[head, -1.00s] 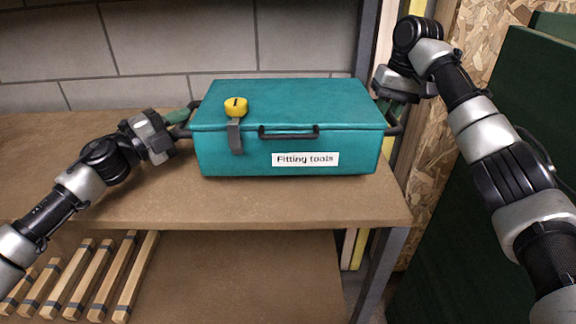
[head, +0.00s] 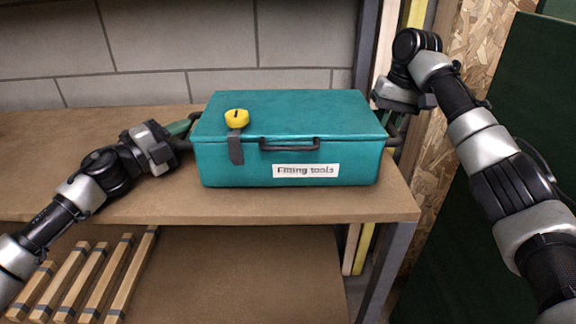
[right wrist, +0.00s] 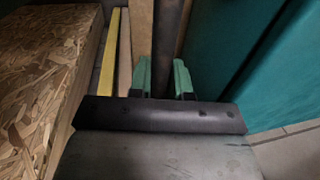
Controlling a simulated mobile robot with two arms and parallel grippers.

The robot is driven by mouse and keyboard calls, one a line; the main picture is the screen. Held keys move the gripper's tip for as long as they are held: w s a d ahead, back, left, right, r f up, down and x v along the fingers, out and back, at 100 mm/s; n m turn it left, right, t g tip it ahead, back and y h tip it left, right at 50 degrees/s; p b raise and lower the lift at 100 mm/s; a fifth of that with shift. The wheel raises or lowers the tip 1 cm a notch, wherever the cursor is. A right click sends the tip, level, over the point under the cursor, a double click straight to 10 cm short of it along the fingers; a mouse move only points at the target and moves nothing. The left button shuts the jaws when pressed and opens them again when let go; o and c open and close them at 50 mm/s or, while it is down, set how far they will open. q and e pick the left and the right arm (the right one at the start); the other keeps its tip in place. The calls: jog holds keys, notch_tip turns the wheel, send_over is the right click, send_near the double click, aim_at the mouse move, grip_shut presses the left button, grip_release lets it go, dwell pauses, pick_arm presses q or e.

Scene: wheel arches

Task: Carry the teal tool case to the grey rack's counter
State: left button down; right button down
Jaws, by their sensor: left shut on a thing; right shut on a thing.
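The teal tool case (head: 225,165) is upright over the brown counter (head: 300,206), near its right end. I cannot tell whether its base touches the counter. It has a "Fitting tools" label, a yellow-topped latch and a dark front handle. My left gripper (head: 183,129) is shut on the handle at the case's left end. My right gripper (head: 388,118) is at the right-end handle, partly hidden by its own wrist. In the right wrist view its green fingers (right wrist: 160,78) close around the dark handle bar, beside the teal case side (right wrist: 240,55).
A grey rack post (head: 366,45) stands behind the counter's right end. Several wooden slats (head: 95,280) lie on the lower shelf. A chipboard panel (head: 477,75) and a dark green panel (head: 470,250) stand to the right. The counter's left part is clear.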

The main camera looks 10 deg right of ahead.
pick_arm(q)
jog(key=shift+a+f+b, duration=0.1)
jog(key=shift+f+b, duration=0.35)
pick_arm(e)
jog(key=shift+d+f, duration=0.1)
jog(key=shift+f, duration=0.5)
pick_arm(q)
jog(key=c, duration=1.1)
grip_release()
jog(key=shift+s, duration=0.1)
pick_arm(e)
jog(key=c, duration=1.1)
grip_release()
jog(key=shift+s+r, duration=0.15)
pick_arm(q)
jog(key=o, duration=0.9)
jog(key=shift+c, duration=0.2)
pick_arm(e)
jog(key=shift+o, duration=0.2)
pick_arm(q)
jog(key=a, duration=0.7)
jog(key=shift+s, duration=0.1)
jog(key=shift+d, duration=0.1)
pick_arm(e)
jog(key=o, duration=0.8)
